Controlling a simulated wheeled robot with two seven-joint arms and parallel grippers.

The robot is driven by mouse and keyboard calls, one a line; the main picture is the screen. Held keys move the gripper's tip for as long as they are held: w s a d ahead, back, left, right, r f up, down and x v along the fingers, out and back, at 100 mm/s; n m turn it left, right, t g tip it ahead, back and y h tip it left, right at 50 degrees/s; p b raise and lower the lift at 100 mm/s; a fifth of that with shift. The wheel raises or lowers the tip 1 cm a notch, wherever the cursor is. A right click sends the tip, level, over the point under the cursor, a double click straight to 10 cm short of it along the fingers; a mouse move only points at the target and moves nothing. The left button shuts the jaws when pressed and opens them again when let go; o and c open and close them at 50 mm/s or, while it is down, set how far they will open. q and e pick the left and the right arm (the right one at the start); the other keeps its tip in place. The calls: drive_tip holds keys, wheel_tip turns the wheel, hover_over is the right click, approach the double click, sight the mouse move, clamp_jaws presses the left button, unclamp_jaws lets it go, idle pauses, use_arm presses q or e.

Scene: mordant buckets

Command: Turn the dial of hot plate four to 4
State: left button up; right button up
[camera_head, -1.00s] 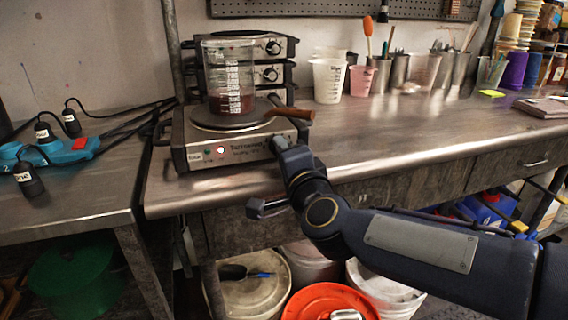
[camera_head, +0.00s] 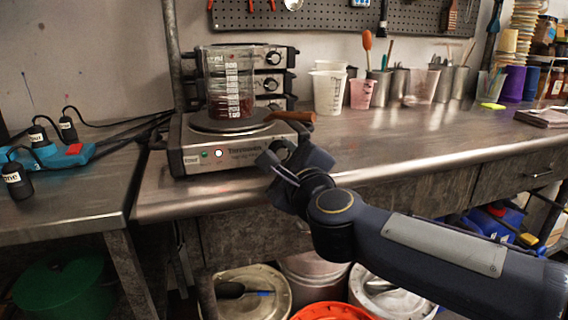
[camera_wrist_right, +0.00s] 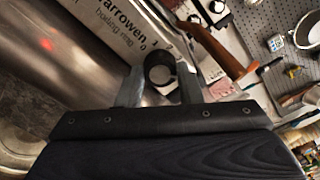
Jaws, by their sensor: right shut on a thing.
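In the head view my gripper largely covers the dial. My right gripper (camera_head: 279,157) is at the dial. In the right wrist view its fingers (camera_wrist_right: 160,82) stand on either side of the knob, shut on it. My left gripper is not in view.
A glass beaker (camera_head: 230,82) with dark red liquid stands on the plate, close to a wooden handle (camera_head: 292,116). Stacked hot plates (camera_head: 273,60) stand behind. Cups and tools line the bench's back. The bench (camera_head: 400,140) to the right is clear.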

drive_tip(key=shift+m, duration=0.6)
drive_tip(key=o, duration=1)
drive_tip(key=shift+s, duration=0.1)
drive_tip(key=p+v, duration=0.1)
drive_tip(key=v, duration=0.6)
drive_tip(key=shift+s+d, duration=0.15)
drive_tip(key=shift+s, duration=0.15)
